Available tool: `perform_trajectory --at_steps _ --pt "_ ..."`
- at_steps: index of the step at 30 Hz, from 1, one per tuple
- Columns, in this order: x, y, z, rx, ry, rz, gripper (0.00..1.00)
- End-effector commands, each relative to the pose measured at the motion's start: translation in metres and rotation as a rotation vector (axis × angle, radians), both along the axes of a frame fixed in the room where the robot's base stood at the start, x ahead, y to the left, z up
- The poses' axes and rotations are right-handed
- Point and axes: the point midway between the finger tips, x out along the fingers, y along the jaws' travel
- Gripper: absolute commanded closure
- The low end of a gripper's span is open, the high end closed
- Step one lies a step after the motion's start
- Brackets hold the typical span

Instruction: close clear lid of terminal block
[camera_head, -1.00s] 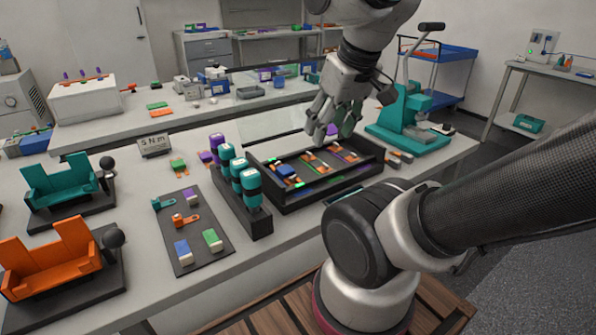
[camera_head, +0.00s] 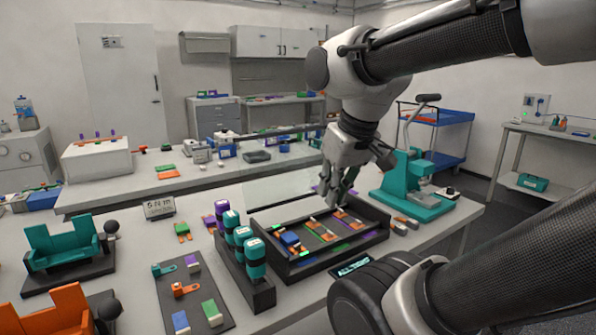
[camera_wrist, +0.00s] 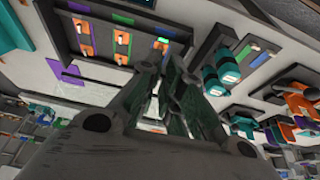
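The terminal block (camera_head: 322,262) is a black open-topped box on the front bench, with orange, green, purple and blue parts inside. Its clear lid (camera_head: 278,188) is a pale see-through panel standing raised along the box's back edge. My gripper (camera_head: 335,203) points down over the back right part of the box, close to the lid's right end. Its fingers are drawn together with nothing seen between them. In the wrist view the fingertips (camera_wrist: 176,65) nearly meet, and the box (camera_wrist: 82,55) lies beyond them. Contact with the lid cannot be told.
A teal press (camera_head: 408,190) stands to the right. A dark mat (camera_head: 198,322) with small parts and teal and orange stands (camera_head: 65,248) are at left. A back bench (camera_head: 190,185) holds more items.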

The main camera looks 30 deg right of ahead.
Motion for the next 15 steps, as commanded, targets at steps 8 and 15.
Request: perform_trajectory --at_steps 8,15 --pt "0.13 -0.018 0.083 -0.001 0.011 -0.006 1.0" --pt "0.276 -0.056 0.118 -0.001 0.016 -0.005 1.0"
